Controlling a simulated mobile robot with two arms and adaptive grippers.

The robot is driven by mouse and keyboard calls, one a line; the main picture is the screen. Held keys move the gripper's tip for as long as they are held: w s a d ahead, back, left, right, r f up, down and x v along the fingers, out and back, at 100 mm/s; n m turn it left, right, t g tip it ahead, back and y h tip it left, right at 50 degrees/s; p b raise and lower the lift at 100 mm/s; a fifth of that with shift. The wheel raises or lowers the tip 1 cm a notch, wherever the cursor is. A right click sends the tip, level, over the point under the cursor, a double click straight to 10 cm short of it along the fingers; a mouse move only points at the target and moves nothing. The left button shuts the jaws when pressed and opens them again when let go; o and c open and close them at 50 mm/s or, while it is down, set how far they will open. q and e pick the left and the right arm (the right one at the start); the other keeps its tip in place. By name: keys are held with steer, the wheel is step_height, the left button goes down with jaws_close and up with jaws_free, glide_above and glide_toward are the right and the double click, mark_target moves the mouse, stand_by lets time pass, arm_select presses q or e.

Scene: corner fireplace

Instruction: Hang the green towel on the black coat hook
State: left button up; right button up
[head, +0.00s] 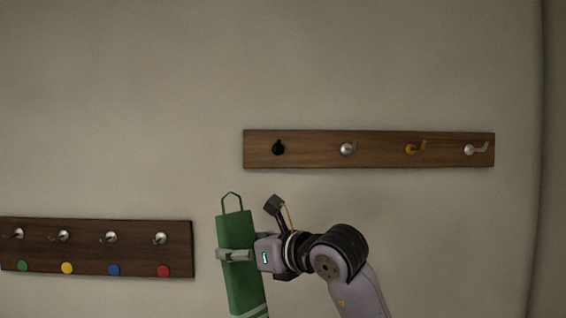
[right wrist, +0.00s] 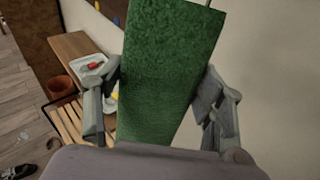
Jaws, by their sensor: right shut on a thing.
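The green towel (head: 238,275) hangs from my right gripper (head: 236,255), with its loop (head: 231,202) standing up at the top. The gripper is shut on the towel's upper part. In the right wrist view the towel (right wrist: 168,75) fills the space between the two fingers of my right gripper (right wrist: 160,105). The black coat hook (head: 278,147) is at the left end of the upper wooden board, above and to the right of the towel, and apart from it. My left gripper is not in view.
The upper board (head: 380,138) also bears silver, gold and pale hooks. A lower board (head: 85,240) at left has several silver hooks above coloured dots. The right wrist view shows a slatted bench (right wrist: 70,125), a brown pot (right wrist: 61,88) and a light tray (right wrist: 90,70) below.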

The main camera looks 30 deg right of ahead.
steer(key=s+d+r+m+t+h+p, duration=0.25)
steer(key=d+r+m+h+p, duration=0.2)
steer(key=d+r, duration=0.55)
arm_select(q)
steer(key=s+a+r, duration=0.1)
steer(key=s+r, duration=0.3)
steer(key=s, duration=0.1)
arm_select(e)
steer(key=shift+n+h, duration=0.35)
steer(key=shift+h, duration=0.1)
steer(key=shift+w+d+f, duration=0.2)
steer(key=shift+w+d, duration=0.5)
steer(key=shift+w, duration=1.05)
steer(key=shift+w+d+f, duration=0.25)
steer(key=shift+w+d, duration=0.5)
steer(key=shift+w, duration=1)
steer(key=shift+w+d+f, duration=0.2)
steer(key=shift+w+d, duration=0.5)
steer(key=shift+w, duration=1.05)
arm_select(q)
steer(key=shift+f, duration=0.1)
arm_select(e)
steer(key=shift+r, duration=0.1)
steer(key=o, duration=1.4)
steer(key=shift+c, duration=0.2)
